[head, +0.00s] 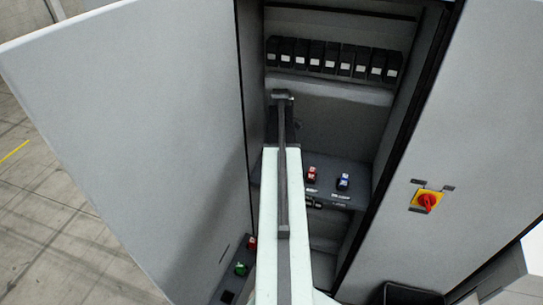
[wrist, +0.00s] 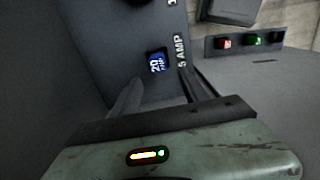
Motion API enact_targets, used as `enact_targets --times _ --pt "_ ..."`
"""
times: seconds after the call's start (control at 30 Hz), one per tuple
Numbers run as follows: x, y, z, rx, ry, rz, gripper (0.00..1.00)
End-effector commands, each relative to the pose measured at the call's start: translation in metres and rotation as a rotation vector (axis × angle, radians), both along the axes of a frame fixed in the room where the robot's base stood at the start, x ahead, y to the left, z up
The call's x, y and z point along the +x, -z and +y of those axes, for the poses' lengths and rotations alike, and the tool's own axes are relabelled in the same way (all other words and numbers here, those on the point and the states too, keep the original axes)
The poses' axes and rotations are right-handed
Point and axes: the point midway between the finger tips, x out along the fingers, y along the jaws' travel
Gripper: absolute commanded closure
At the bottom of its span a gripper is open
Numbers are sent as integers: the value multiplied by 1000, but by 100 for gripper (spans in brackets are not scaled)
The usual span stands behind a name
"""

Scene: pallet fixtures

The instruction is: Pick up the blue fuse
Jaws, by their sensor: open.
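The blue fuse (head: 343,181) sits on a dark shelf panel inside the open cabinet, to the right of a red fuse (head: 312,174). In the wrist view a blue fuse (wrist: 156,60) marked "20 AMP" sits on the dark panel beside a white "5 AMP" label. My gripper (wrist: 160,77) is open, with one finger to the left and one to the right of this fuse's near side. The fuse shows just beyond and between the fingertips, and I cannot tell if they touch it.
Several black breakers (head: 331,60) line the upper shelf. The open cabinet door (head: 130,130) stands left, and a door with a red rotary switch (head: 427,201) stands right. A button strip with red and green buttons (head: 240,268) is at lower left.

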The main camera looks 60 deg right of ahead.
Motion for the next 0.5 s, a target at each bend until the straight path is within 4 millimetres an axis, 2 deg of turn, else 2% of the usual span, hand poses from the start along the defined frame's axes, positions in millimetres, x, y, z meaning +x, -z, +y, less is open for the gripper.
enact_targets --times 0.17,0.37,0.5 --pt "-5 3 -4 0 1 0 47" --pt "-8 28 -5 0 7 0 47" --pt "-9 28 -6 0 8 0 47"
